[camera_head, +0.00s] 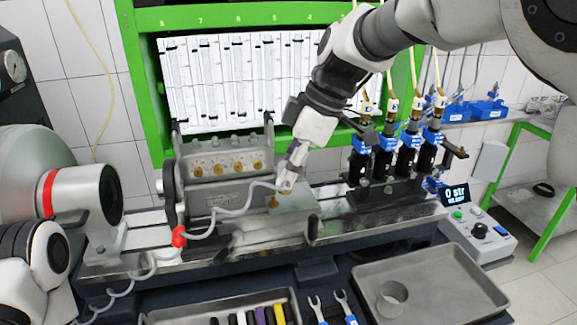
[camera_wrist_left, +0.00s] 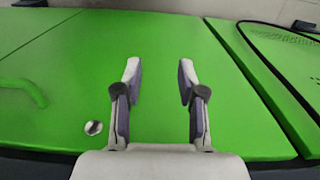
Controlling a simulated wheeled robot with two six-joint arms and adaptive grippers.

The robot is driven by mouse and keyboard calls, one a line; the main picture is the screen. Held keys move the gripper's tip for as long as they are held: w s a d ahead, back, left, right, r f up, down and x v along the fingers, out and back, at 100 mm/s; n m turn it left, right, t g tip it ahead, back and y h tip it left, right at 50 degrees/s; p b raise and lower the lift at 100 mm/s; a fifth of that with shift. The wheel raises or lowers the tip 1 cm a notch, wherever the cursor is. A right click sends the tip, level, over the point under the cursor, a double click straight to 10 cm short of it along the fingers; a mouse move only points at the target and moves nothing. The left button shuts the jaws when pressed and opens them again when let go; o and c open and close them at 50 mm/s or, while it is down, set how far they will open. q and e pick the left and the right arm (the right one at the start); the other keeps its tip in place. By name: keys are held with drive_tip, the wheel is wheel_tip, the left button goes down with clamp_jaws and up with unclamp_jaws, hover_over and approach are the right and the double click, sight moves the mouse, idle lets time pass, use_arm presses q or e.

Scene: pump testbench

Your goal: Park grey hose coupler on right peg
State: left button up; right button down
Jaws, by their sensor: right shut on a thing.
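My right gripper (camera_head: 285,184) reaches down from the upper right to the front right of the grey pump (camera_head: 225,190). It is shut on the end of the pale grey hose (camera_head: 235,211); the coupler itself is mostly hidden between the fingers. A small brass fitting (camera_head: 273,202) shows just below the fingertips; I cannot tell whether they touch. The hose runs left and down past a red coupler (camera_head: 178,236). I cannot make out the right peg. My left gripper (camera_wrist_left: 160,72) is open and empty, above a green panel (camera_wrist_left: 60,75) in the left wrist view.
Several black-and-blue injectors (camera_head: 400,158) stand in a row right of my right gripper. A control box (camera_head: 480,235) stands further right. A metal tray (camera_head: 435,285) holds a grey ring (camera_head: 392,298). Two wrenches (camera_head: 332,308) lie in front of the bench.

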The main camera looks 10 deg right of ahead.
drive_tip(key=shift+w, duration=0.1)
idle(0.3)
drive_tip(key=shift+s+f+b, duration=0.15)
drive_tip(key=shift+s+b, duration=0.2)
drive_tip(key=shift+s, duration=0.1)
drive_tip(key=s+b, duration=0.1)
drive_tip(key=s, duration=0.3)
drive_tip(key=shift+s, duration=0.25)
drive_tip(key=shift+w, duration=0.1)
